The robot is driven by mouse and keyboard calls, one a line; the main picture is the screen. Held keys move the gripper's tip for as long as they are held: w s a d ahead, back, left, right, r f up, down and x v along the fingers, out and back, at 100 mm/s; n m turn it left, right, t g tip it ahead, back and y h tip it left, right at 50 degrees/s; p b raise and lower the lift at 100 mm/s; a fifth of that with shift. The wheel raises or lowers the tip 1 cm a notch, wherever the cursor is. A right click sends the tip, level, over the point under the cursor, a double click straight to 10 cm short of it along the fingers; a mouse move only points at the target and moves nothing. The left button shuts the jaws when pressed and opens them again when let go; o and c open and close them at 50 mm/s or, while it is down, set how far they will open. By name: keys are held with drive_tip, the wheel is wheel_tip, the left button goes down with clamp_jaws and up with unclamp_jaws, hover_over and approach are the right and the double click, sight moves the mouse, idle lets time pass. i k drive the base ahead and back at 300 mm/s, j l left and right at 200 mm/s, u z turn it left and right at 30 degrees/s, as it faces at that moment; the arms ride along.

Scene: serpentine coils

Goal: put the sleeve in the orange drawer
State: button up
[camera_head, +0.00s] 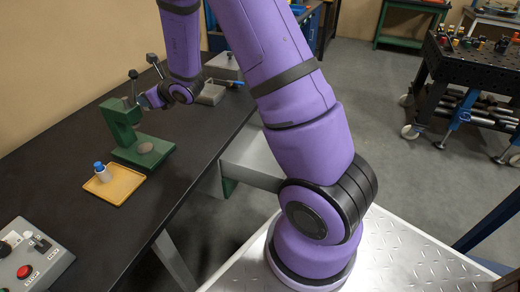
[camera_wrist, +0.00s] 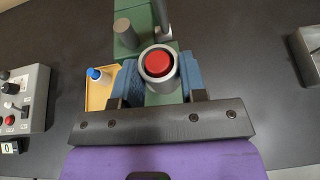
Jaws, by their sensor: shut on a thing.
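My gripper (camera_wrist: 160,84) has blue fingers shut on a short grey sleeve (camera_wrist: 145,72) with a red round centre, seen end-on in the wrist view. In the head view my gripper (camera_head: 152,98) is at the green press (camera_head: 122,122), close by its upper part. The sleeve is too small and covered to make out there. In the wrist view the green press (camera_wrist: 130,45) lies behind the sleeve; I cannot tell whether they touch. No orange drawer shows in either view.
A yellow-orange tray (camera_head: 124,186) with a blue-capped white bottle (camera_head: 102,172) lies in front of the press. A grey control box (camera_head: 35,262) is at the near left. A grey open box (camera_head: 211,94) stands behind. Black tabletop (camera_head: 205,133) right of the press is clear.

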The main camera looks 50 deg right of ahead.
sight(265, 155)
drive_tip(key=i+l+z, duration=0.2)
drive_tip(key=l+z, duration=0.2)
drive_tip(key=i+l+z, duration=0.3)
drive_tip(key=z, duration=0.15)
drive_tip(key=i+l+z, duration=0.2)
drive_tip(key=z, duration=0.2)
drive_tip(key=i, duration=0.1)
